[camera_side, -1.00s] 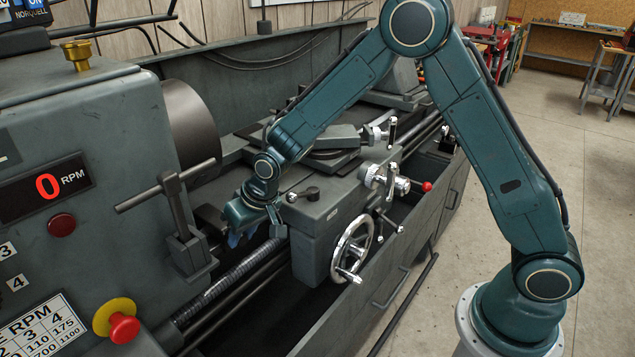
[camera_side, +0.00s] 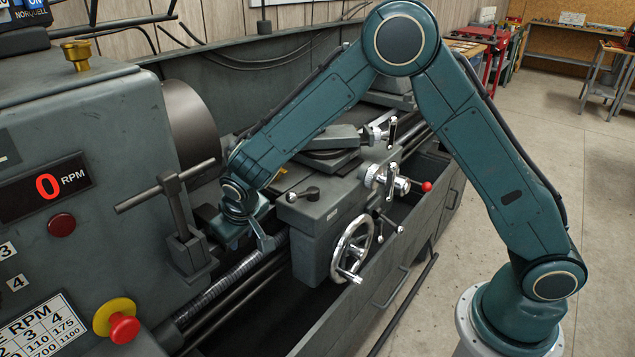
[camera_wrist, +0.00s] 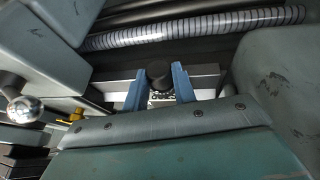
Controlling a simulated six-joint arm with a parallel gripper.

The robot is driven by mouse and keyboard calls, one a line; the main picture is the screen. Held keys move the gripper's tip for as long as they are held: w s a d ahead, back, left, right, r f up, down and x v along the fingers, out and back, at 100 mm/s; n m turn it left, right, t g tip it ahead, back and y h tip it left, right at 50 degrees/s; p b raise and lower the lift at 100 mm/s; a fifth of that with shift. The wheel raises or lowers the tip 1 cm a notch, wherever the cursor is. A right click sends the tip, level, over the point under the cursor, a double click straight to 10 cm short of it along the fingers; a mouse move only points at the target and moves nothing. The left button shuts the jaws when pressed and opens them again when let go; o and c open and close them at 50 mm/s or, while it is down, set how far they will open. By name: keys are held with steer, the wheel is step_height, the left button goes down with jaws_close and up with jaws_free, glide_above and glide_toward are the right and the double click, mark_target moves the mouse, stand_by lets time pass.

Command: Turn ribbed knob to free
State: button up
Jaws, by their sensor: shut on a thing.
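A dark, round-topped knob (camera_wrist: 158,72) stands between the two blue fingers of my gripper (camera_wrist: 158,84) in the wrist view. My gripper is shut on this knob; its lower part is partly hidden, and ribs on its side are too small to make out. A light metal bar lies behind the fingers, with small marks just below the knob. In the side view the wrist end of my arm (camera_side: 238,200) is low between the chuck and the carriage. The knob cannot be made out there.
The grey chuck (camera_side: 195,125) and a T-handled key (camera_side: 170,185) stand close left of my wrist. The carriage with its chrome handwheel (camera_side: 352,248) is close right. The ribbed lead screw (camera_wrist: 195,28) runs across the wrist view. The speed display (camera_side: 48,187) reads 0.

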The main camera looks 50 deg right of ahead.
steer(key=shift+h, duration=0.3)
steer(key=o, duration=1)
steer(key=shift+d+y, duration=0.1)
steer(key=shift+y, duration=0.5)
steer(key=shift+d+m+y, duration=0.15)
steer(key=shift+m+y, duration=0.05)
steer(key=shift+y, duration=0.55)
steer(key=shift+d+m+y, duration=0.15)
steer(key=shift+m+y, duration=0.05)
steer(key=shift+y, duration=0.55)
steer(key=v, duration=1.3)
steer(key=shift+s+r, duration=0.15)
steer(key=shift+r, duration=0.25)
